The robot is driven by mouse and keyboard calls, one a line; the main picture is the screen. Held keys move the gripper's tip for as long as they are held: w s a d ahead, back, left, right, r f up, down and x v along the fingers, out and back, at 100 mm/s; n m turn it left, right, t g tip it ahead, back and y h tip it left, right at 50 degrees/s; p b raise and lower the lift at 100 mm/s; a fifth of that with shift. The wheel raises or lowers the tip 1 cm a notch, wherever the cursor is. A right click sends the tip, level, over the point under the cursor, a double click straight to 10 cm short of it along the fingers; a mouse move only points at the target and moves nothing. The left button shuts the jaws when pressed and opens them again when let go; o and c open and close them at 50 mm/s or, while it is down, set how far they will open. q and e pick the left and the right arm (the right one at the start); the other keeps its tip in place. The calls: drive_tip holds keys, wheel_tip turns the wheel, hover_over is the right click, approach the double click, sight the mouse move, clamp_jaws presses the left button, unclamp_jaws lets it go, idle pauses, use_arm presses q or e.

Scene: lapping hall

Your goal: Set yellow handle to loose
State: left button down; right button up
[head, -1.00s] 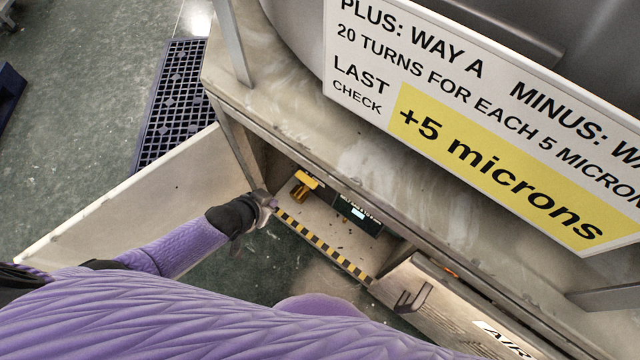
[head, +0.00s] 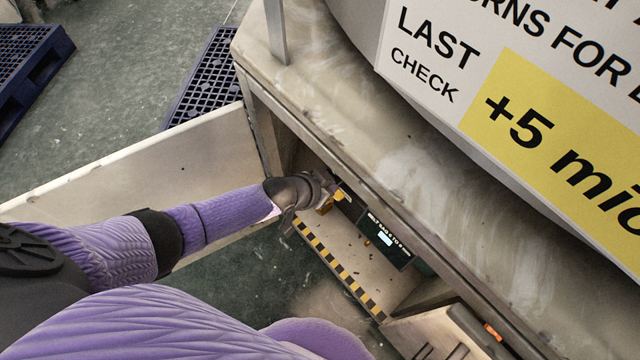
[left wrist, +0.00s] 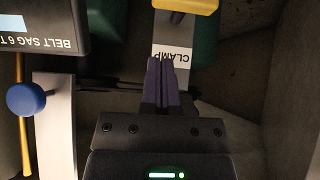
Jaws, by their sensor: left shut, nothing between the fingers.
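The yellow handle (left wrist: 186,5) shows at the top edge of the left wrist view, only partly in frame. Below it is a white label reading CLAMP (left wrist: 172,52), upside down. My left gripper (left wrist: 161,62) is shut and empty, its fingertips in front of the label, just short of the handle in the picture; I cannot tell whether they touch. In the head view my left gripper (head: 318,187) reaches into the open cabinet and hides most of the handle; a bit of yellow (head: 340,196) shows beside it. My right gripper is not in view.
A dark gauge box with a lit display (head: 386,238) stands right of the gripper; its label mentions belt sag. A blue knob (left wrist: 25,98) is on a pale bar. A striped sill (head: 340,270) and an open door panel (head: 130,165) bound the opening.

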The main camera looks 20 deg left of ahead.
sight(340, 193)
use_arm(q)
drive_tip(key=f+b, duration=0.1)
drive_tip(key=f, duration=0.2)
drive_tip(key=w+f+b, duration=0.1)
drive_tip(key=shift+d+f+b, duration=0.25)
drive_tip(key=shift+b, duration=0.05)
drive_tip(key=shift+f, duration=0.2)
drive_tip(key=shift+f+b, duration=0.15)
drive_tip(key=shift+b, duration=0.2)
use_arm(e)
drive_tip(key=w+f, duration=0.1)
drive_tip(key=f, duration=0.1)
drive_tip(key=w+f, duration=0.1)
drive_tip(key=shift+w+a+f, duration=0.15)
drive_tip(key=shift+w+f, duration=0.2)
